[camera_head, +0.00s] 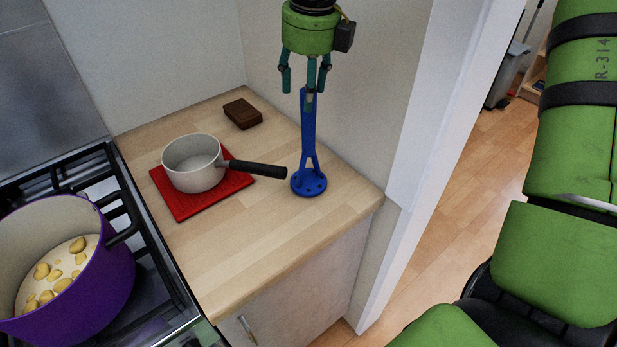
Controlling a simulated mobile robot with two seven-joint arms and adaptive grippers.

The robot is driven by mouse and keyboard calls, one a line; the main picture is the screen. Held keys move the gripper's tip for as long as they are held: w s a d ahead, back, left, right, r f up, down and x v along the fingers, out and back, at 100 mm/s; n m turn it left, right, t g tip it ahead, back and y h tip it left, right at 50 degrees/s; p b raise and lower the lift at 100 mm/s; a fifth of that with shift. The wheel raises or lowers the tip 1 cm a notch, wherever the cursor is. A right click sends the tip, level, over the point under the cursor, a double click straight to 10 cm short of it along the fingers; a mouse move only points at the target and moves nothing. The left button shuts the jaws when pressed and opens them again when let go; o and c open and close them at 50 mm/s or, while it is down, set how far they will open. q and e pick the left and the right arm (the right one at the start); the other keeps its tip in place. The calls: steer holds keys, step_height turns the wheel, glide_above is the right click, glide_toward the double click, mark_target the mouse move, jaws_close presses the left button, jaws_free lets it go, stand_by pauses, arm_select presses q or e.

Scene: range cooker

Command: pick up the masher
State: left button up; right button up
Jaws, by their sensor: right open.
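The blue masher (309,151) stands upright on the wooden counter near its right end. Its round perforated head rests on the counter and its handle points up. My right gripper (309,82) is above it, pointing down, with its teal fingers open. The fingertips are around or just in front of the top of the handle; I cannot tell whether they touch it. My left gripper is not in view.
A white saucepan (193,164) with a black handle sits on a red mat (180,204), its handle reaching towards the masher. A dark brown block (242,114) lies near the wall. A purple pot (95,287) with yellow pieces stands on the cooker (160,262).

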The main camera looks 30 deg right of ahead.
mark_target(308, 116)
steer(key=shift+w+f, duration=0.15)
steer(key=shift+f, duration=0.3)
steer(key=f+p, duration=0.1)
steer(key=f, duration=0.1)
steer(key=f+p, duration=0.1)
steer(key=f, duration=0.1)
steer(key=d+f+p, duration=0.1)
steer(key=f, duration=0.1)
steer(key=shift+w, duration=0.3)
steer(key=shift+f, duration=0.2)
steer(key=shift+a, duration=0.1)
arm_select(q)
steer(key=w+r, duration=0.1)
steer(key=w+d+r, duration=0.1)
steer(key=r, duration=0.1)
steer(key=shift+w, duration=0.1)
arm_select(e)
steer(key=shift+r, duration=0.1)
jaws_close()
